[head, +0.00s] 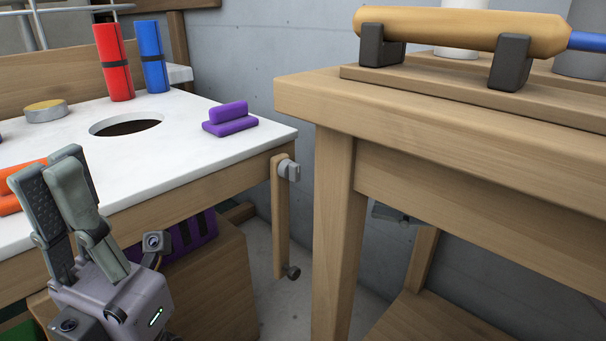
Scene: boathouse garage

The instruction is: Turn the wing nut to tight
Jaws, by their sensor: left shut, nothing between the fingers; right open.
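A small grey knob that looks like the wing nut (290,171) sits at the top of a hanging wooden strip (280,225), at the near right corner of the white-topped table. Its exact turn angle is hard to tell. My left gripper (50,165) is at the lower left, in front of the table, with its fingers pointing up. It is shut and empty, well to the left of the wing nut and not touching it. My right gripper does not show.
The white tabletop (180,165) has a round hole and holds a purple block (230,119), red (113,62) and blue (152,55) cylinders, and a round tin (46,111). A wooden bench (430,110) stands close on the right, leaving a narrow gap beside the wing nut.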

